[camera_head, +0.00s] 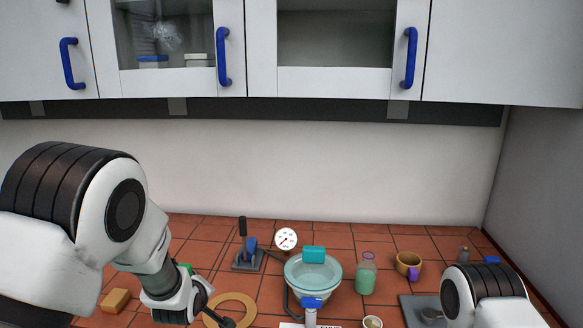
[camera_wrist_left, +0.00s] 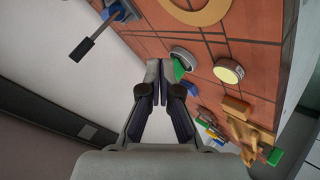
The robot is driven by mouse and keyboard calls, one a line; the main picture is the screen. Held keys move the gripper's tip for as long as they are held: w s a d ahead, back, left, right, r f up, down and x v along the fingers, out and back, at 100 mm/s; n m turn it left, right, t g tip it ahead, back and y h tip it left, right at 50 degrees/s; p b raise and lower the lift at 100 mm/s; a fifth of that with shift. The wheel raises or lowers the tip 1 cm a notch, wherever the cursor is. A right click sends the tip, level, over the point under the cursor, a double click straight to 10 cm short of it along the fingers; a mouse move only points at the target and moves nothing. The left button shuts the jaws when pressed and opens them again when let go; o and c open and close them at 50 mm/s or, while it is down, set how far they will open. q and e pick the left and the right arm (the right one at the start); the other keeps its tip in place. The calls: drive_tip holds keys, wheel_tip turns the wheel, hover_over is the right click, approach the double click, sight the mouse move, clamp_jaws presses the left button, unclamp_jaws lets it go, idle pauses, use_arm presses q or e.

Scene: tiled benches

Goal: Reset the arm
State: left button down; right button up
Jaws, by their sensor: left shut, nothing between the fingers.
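My left arm (camera_head: 125,210) comes in from the left over the tiled bench in the head view, bent downward with its wrist low above the front left of the bench. In the left wrist view my left gripper (camera_wrist_left: 157,75) is shut, its fingertips together with nothing between them. My right arm (camera_head: 480,295) shows only in part at the lower right of the head view. Its gripper cannot be seen.
A glass desiccator (camera_head: 313,275) stands mid-bench, with a round gauge (camera_head: 286,239) behind it. A green bottle (camera_head: 366,275) and a brown mug (camera_head: 408,264) stand to its right. A tan ring (camera_head: 240,299) and a yellow block (camera_head: 115,300) lie near my left wrist. Cabinets (camera_head: 345,85) hang above.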

use_arm(q)
drive_tip(key=s+a+f+m+g, duration=0.3)
drive_tip(key=s+f+m+g, duration=0.2)
drive_tip(key=s+f, duration=1.25)
drive_tip(key=s+f+m+g, duration=0.2)
drive_tip(key=s+f, duration=0.2)
drive_tip(key=s, duration=0.8)
drive_tip(key=s+a+f+m+g, duration=0.1)
drive_tip(key=s+f+m+g, duration=0.2)
drive_tip(key=s, duration=0.9)
drive_tip(key=shift+a+f+h, duration=0.3)
drive_tip(key=shift+f+h, duration=0.1)
drive_tip(key=shift+f, duration=0.5)
